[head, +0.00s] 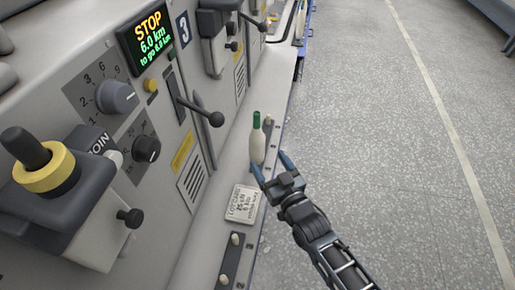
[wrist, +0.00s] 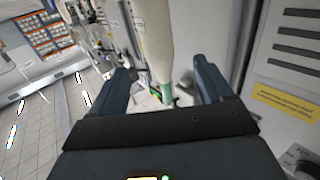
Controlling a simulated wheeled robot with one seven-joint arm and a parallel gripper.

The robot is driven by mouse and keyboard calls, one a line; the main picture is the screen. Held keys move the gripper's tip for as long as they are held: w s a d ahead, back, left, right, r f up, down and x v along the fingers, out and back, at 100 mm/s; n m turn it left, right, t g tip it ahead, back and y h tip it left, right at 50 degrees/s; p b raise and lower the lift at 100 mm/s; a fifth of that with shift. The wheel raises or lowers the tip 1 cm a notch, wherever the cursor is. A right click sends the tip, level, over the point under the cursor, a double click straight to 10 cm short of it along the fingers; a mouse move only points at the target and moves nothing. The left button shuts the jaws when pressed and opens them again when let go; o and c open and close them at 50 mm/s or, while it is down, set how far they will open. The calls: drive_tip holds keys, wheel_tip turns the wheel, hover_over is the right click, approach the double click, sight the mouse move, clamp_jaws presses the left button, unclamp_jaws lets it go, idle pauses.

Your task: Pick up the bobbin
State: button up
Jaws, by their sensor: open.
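The bobbin (head: 257,146), off-white with a green top, stands upright near the narrow ledge along the machine in the head view. My gripper (head: 269,162) is low beside it, with its blue fingers apart; the left fingertip is near the bobbin's lower part. In the wrist view, the bobbin (wrist: 152,38) appears in the gap between the two fingers of my gripper (wrist: 161,82), its green end pointing down the picture. A gap shows on both sides of it, and no grip is seen. The bobbin's foot is hard to make out.
A small pale peg (head: 235,240) stands on a dark strip nearer me. The machine's panel, with knobs and a black-knobbed lever (head: 216,119), rises at left. The speckled floor (head: 385,150) at right is clear.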

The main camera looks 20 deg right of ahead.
sight(260, 146)
drive_tip(key=w, duration=0.3)
drive_tip(key=shift+w+a+f+b, duration=0.1)
drive_tip(key=shift+w+a+b, duration=0.15)
drive_tip(key=shift+w+b, duration=0.15)
drive_tip(key=shift+w+d+r, duration=0.1)
drive_tip(key=shift+w+r, duration=0.1)
drive_tip(key=shift+w, duration=1.2)
drive_tip(key=shift+w+d+r, duration=0.1)
drive_tip(key=shift+w+r, duration=0.05)
drive_tip(key=shift+w, duration=1.2)
drive_tip(key=c, duration=1.1)
